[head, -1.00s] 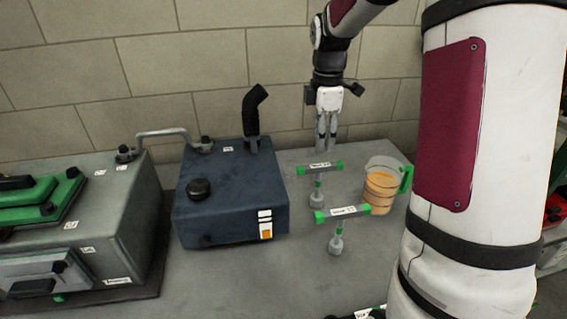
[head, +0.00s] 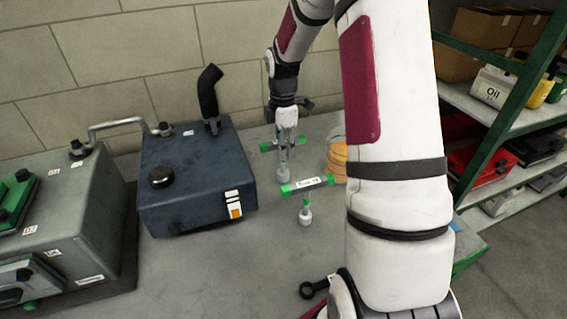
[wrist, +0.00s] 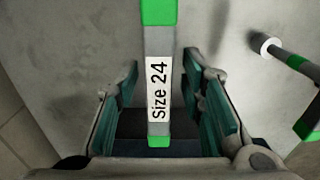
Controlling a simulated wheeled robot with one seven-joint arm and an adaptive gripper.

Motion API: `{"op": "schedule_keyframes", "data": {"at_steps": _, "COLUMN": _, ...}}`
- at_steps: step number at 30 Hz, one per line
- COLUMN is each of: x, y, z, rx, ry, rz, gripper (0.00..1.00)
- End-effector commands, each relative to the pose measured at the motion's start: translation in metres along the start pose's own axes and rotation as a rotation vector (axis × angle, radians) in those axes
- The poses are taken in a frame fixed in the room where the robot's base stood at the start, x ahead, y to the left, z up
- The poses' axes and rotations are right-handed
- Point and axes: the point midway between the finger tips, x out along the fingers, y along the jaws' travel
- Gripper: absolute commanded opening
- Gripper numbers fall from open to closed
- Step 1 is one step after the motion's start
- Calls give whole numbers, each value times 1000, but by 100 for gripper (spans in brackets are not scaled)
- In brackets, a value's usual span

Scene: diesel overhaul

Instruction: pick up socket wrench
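Two T-shaped socket wrenches stand upright on the grey bench, each with a grey bar, green ends and a grey socket at the bottom. The far wrench (head: 268,147) is partly hidden by my gripper (head: 285,153) in the head view. In the wrist view, its bar (wrist: 159,100), labelled "Size 24", lies between my gripper's open fingers (wrist: 160,82), with a gap on both sides. The near wrench (head: 307,187) stands in front and is clear of my gripper. Part of it shows at the right of the wrist view (wrist: 291,61).
A dark blue tank (head: 195,185) with a black pipe stands left of the wrenches. A jug of orange liquid (head: 338,160) is mostly hidden behind my arm. A dark ring-ended tool (head: 308,290) lies at the front. A green-framed shelf (head: 490,125) stands at right.

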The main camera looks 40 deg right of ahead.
Motion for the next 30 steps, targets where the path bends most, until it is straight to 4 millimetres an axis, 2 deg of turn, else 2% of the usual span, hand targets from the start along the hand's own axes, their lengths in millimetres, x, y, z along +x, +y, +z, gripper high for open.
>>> {"op": "schedule_keyframes", "data": {"at_steps": 3, "x": 17, "y": 0, "z": 0, "rx": 0, "ry": 0, "rz": -2, "gripper": 36}}
{"op": "schedule_keyframes", "data": {"at_steps": 6, "x": 26, "y": 0, "z": 0, "rx": 0, "ry": -1, "rz": -1, "gripper": 36}}
{"op": "schedule_keyframes", "data": {"at_steps": 14, "x": 29, "y": 1, "z": 0, "rx": 0, "ry": -1, "rz": 1, "gripper": 36}}
{"op": "schedule_keyframes", "data": {"at_steps": 15, "x": 29, "y": 1, "z": 0, "rx": 0, "ry": -1, "rz": 1, "gripper": 31}}
{"op": "schedule_keyframes", "data": {"at_steps": 19, "x": 29, "y": 1, "z": 0, "rx": 0, "ry": -1, "rz": 1, "gripper": 2}}
{"op": "schedule_keyframes", "data": {"at_steps": 30, "x": 28, "y": 1, "z": 0, "rx": 0, "ry": -1, "rz": 2, "gripper": 0}}
